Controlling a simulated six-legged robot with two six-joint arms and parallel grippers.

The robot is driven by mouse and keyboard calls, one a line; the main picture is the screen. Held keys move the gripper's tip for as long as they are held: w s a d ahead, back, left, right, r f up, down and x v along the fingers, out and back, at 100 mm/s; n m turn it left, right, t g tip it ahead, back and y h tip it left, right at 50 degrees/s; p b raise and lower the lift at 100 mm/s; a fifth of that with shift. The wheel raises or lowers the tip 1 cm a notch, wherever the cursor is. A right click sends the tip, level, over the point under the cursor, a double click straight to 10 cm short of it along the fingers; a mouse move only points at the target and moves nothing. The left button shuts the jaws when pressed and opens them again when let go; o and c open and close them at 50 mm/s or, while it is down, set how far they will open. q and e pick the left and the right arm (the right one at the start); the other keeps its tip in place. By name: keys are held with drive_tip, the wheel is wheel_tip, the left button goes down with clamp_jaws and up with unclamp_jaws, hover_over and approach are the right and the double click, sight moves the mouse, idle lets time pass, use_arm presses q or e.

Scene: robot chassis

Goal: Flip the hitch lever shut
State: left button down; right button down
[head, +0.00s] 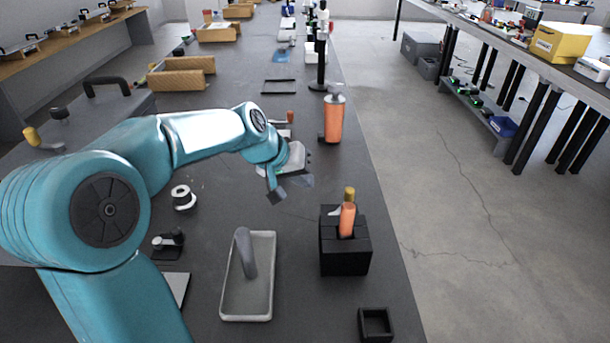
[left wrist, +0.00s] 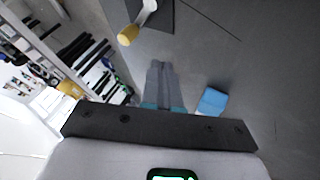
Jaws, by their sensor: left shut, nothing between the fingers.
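A lever with a yellow grip (head: 36,137) and a pale arm stands on a grey panel at the far left of the head view; I take it for the hitch lever. My left gripper (head: 287,188) is well to its right, above the dark bench, and touches nothing that I can see. The left wrist view shows its fingers (left wrist: 164,85) closed together and empty. A yellow-ended pale lever (left wrist: 130,34) on a dark plate is at the top of that view, apart from the fingers and cut by the edge. I cannot tell if it is the same lever.
An orange bottle (head: 333,118) stands beyond the gripper. A black block (head: 345,253) with an orange handle is at the front right. A grey tray (head: 230,302) holds a grey rod. A white tape roll (head: 183,197) lies to the left. The bench's right edge drops to open floor.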

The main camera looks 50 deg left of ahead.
sight(349, 195)
use_arm(q)
drive_tip(key=x, duration=0.6)
drive_tip(key=shift+f+b, duration=0.1)
drive_tip(key=shift+b, duration=0.25)
drive_tip(key=w+d, duration=0.2)
drive_tip(key=w, duration=0.1)
drive_tip(key=shift+d+p, duration=0.25)
drive_tip(key=shift+p, duration=0.1)
drive_tip(key=shift+w, duration=0.1)
drive_tip(key=shift+d+m+b, duration=0.1)
drive_tip(key=shift+m+b, duration=0.3)
drive_tip(key=shift+b, duration=0.1)
